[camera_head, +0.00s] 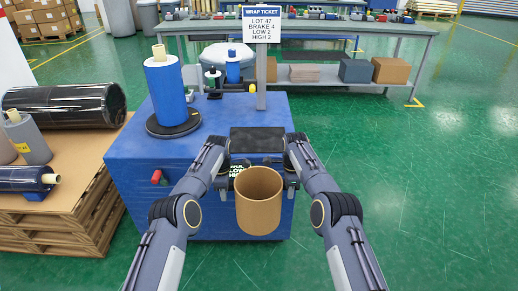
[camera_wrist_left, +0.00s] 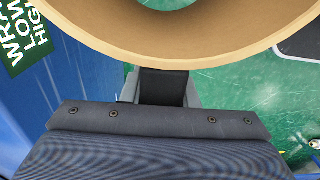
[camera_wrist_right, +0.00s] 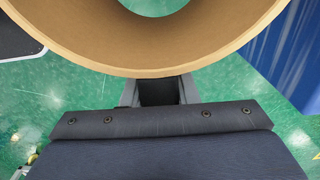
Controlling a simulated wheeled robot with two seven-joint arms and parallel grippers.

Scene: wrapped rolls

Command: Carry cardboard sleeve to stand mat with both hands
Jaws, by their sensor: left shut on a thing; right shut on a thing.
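The cardboard sleeve (camera_head: 258,212) is a brown open tube, held upright between my two arms in front of the blue machine. It also fills the top of the left wrist view (camera_wrist_left: 180,50) and of the right wrist view (camera_wrist_right: 150,55). My left gripper (camera_head: 234,186) is shut on its left side and my right gripper (camera_head: 284,186) is shut on its right side. The fingertips are partly hidden by the sleeve. I cannot tell for certain which surface is the stand mat; a dark flat panel (camera_head: 257,140) lies on the machine's near edge.
The blue machine (camera_head: 140,150) carries a blue wrapped roll (camera_head: 163,85) on a black disc, a post with a wrap ticket (camera_head: 262,25), and a red knob (camera_head: 157,177). A pallet (camera_head: 60,230) with rolls stands at left. A workbench (camera_head: 400,32) is behind. Green floor at right is clear.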

